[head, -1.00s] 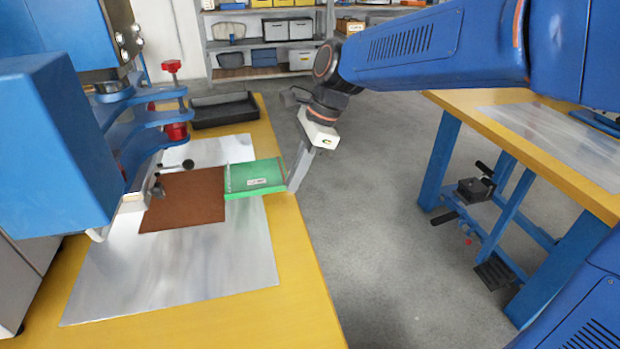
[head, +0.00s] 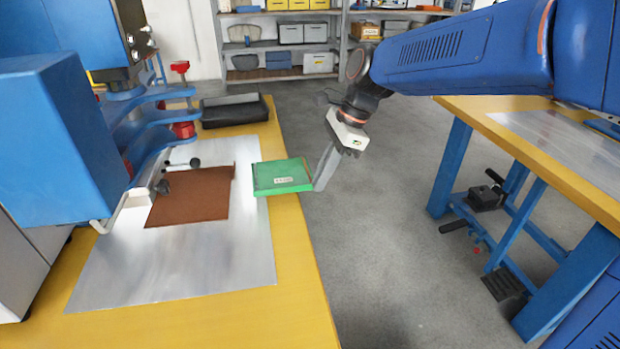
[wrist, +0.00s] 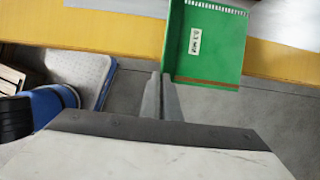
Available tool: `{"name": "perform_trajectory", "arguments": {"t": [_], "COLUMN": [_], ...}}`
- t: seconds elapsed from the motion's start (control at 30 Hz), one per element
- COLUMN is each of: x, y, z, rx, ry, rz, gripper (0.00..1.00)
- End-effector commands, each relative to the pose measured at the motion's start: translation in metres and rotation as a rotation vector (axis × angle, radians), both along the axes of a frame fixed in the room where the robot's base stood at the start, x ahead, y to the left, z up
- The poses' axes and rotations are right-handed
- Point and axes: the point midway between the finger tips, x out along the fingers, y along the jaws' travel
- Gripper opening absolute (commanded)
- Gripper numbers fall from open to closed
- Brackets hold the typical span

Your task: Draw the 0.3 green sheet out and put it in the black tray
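The green sheet (head: 283,176) is a flat slab with a small white label, whose print is hard to read. It is clear of the brown sheet (head: 192,198) on its left and overhangs the table's right edge. My gripper (head: 318,183) has its fingers together at the green sheet's right edge and appears to hold it there. In the wrist view the fingertips (wrist: 167,78) meet a corner of the green sheet (wrist: 210,45); the exact grip is hard to see. The black tray (head: 234,111) stands at the table's far end, with dark contents or interior.
A blue press (head: 60,140) with red knobs stands over the table's left side. A metal plate (head: 175,270) lies under the brown sheet. A second table (head: 570,160) is at the right, with open floor between. Shelves stand at the back.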

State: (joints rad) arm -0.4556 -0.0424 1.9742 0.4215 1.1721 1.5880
Motion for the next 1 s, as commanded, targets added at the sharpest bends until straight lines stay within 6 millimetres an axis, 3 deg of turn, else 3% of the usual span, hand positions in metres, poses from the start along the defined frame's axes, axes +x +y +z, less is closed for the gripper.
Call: {"name": "perform_trajectory", "arguments": {"t": [1.0], "x": [0.027], "y": [-0.093], "z": [0.0], "rx": [0.0], "ry": [0.0], "rz": [-0.002], "gripper": [0.0]}}
